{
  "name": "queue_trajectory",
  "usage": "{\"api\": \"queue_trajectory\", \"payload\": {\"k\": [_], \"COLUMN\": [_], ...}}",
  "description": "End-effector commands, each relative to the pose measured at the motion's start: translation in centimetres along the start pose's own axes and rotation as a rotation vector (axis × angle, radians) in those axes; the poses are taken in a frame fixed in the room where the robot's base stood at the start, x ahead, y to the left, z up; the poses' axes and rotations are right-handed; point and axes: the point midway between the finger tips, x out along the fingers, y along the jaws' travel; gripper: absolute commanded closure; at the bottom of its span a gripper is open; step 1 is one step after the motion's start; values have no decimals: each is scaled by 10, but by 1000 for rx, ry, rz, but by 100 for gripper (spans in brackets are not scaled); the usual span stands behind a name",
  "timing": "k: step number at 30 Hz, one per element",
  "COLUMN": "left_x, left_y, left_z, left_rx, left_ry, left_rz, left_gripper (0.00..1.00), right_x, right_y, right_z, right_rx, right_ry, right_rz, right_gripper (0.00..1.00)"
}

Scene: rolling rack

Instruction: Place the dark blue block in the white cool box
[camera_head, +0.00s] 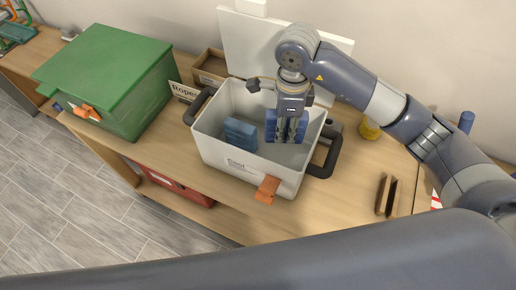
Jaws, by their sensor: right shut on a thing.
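The white cool box (244,171) stands open on the wooden bench, with black handles and an orange latch at its front. Its white lid (240,40) is up behind it. My right gripper (288,138) reaches down into the box from above and is shut on the dark blue block (270,124). The gripper's fingers hide the block's middle, and I cannot tell whether it touches the box floor. A duller blue block (240,133) sits in the left part of the box, apart from the held one. My left gripper is not in view.
A green lidded box (108,75) stands at the left. A cardboard box (211,66) and a sign reading "Rope" (184,91) are behind the cool box. A red crate (176,187) is below.

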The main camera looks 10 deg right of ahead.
Motion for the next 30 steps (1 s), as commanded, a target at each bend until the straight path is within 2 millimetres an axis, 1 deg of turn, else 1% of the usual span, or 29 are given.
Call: {"api": "queue_trajectory", "payload": {"k": [1,5,8,12,15,20,27,30], "left_x": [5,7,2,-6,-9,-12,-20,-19], "left_y": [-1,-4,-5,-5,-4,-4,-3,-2], "left_z": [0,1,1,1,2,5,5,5], "left_rx": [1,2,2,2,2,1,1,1], "left_ry": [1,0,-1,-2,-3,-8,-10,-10], "left_rz": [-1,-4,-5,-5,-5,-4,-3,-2], "left_gripper": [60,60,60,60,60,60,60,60], "right_x": [9,23,37,63,77,89,120,123], "right_y": [1,1,2,2,2,1,1,0], "right_z": [0,0,-1,-1,-1,-1,-1,-1], "right_rx": [0,-2,-1,-1,-2,-2,-3,-4], "right_ry": [-1,1,2,2,2,1,2,1], "right_rz": [2,2,5,4,1,0,0,-2], "right_gripper": [100,100,100,100,100,100,100,100]}}
